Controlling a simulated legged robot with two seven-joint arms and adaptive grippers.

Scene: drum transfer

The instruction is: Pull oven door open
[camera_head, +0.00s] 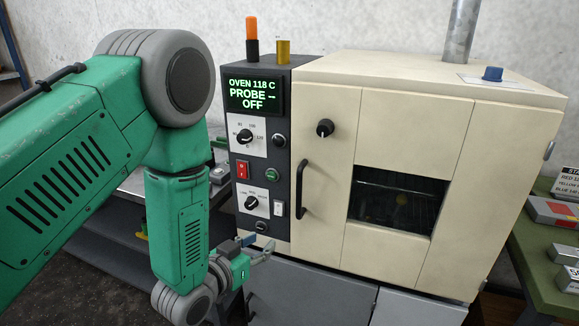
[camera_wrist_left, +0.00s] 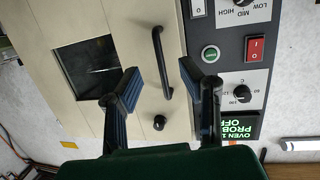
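The cream oven (camera_head: 385,165) stands ahead with its door (camera_head: 450,130) shut. A dark vertical bar handle (camera_head: 302,190) is on the left side of its front. My left gripper (camera_head: 257,247) is in front of the lower control panel, below and left of the handle in the head view. In the left wrist view my left gripper (camera_wrist_left: 158,82) is open and empty. The handle (camera_wrist_left: 161,62) shows between its two blue-padded fingers there, apparently farther off and untouched. The dark door window (camera_wrist_left: 90,68) is to the left in that view. My right gripper is not in view.
A dark control panel (camera_head: 262,150) with a lit display, knobs and switches adjoins the oven's left side. A black knob (camera_head: 325,128) sits above the handle. A green table (camera_head: 545,255) with small boxes is at right; a grey bench (camera_head: 135,185) is partly behind my left arm.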

